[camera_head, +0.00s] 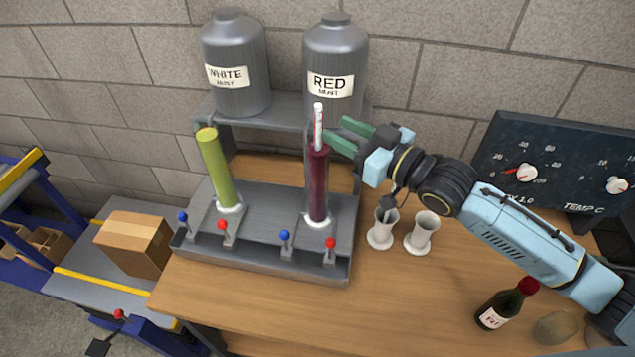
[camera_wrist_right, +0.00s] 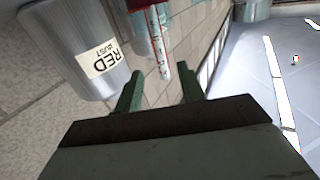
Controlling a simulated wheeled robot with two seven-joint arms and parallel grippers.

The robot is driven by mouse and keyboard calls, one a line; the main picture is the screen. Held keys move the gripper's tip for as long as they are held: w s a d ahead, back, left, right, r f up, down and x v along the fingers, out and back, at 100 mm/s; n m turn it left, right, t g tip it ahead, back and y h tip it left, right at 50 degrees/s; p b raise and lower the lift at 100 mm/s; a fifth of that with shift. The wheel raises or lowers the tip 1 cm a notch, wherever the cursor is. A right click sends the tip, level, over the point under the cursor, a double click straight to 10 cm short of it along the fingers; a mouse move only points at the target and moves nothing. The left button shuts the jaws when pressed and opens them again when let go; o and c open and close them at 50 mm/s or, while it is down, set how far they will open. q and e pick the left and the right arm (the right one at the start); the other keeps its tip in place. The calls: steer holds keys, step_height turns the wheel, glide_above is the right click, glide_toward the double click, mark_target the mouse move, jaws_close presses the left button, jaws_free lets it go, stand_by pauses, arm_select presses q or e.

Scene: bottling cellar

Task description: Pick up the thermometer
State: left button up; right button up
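The thermometer (camera_head: 318,127) is a white stick with red marks. It stands upright in the tall tube of dark red liquid (camera_head: 318,185), its upper part sticking out of the top. My right gripper (camera_head: 341,134) is just right of the thermometer, its green fingers pointing left towards it. In the right wrist view the fingers (camera_wrist_right: 160,90) are spread apart with nothing between them. The thermometer (camera_wrist_right: 160,42) shows there beyond the fingertips, apart from them, with the red tube (camera_wrist_right: 140,12) at the top edge. My left gripper is not in view.
A yellow-green tube (camera_head: 217,170) stands left on the same grey stand (camera_head: 265,235), with several levers in front. Grey WHITE (camera_head: 236,62) and RED (camera_head: 335,60) tanks are behind. White cups (camera_head: 422,232) stand below my right arm; a dark bottle (camera_head: 506,303) is at front right.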

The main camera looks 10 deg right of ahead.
mark_target(321, 123)
steer(key=p+x, duration=0.1)
steer(key=x, duration=0.4)
steer(key=shift+w+a, duration=0.25)
steer(key=shift+a, duration=0.05)
steer(key=shift+w+a+f, duration=0.1)
steer(key=shift+w+a, duration=0.1)
steer(key=shift+w, duration=0.05)
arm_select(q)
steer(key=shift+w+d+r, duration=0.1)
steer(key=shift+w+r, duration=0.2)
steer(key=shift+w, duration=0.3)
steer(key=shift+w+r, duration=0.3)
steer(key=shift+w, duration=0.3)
arm_select(e)
jaws_close()
